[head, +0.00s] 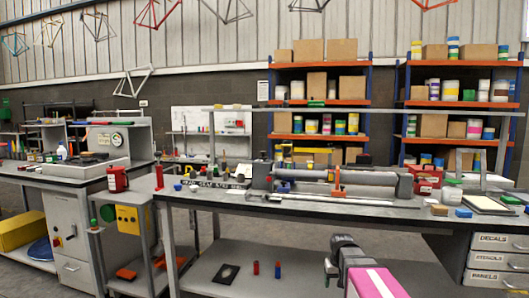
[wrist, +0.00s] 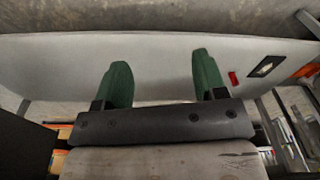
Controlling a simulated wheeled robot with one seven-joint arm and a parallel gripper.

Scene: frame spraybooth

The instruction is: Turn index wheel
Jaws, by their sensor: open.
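A long fixture with grey cylinders (head: 310,174) lies on the main workbench (head: 270,204) in the head view. It has grey end blocks and a red upright piece (head: 337,181). I cannot make out for sure which part is the index wheel. My gripper shows at the bottom of the head view (head: 331,268), in front of the bench and below its top, apart from the fixture. In the wrist view my gripper (wrist: 160,78) has two green fingers spread wide, with nothing between them. The wrist view does not show the fixture.
A red container (head: 427,181) stands right of the fixture. A drawer unit (head: 495,262) is at the right. Side benches stand left, and stocked racks (head: 318,105) stand behind.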

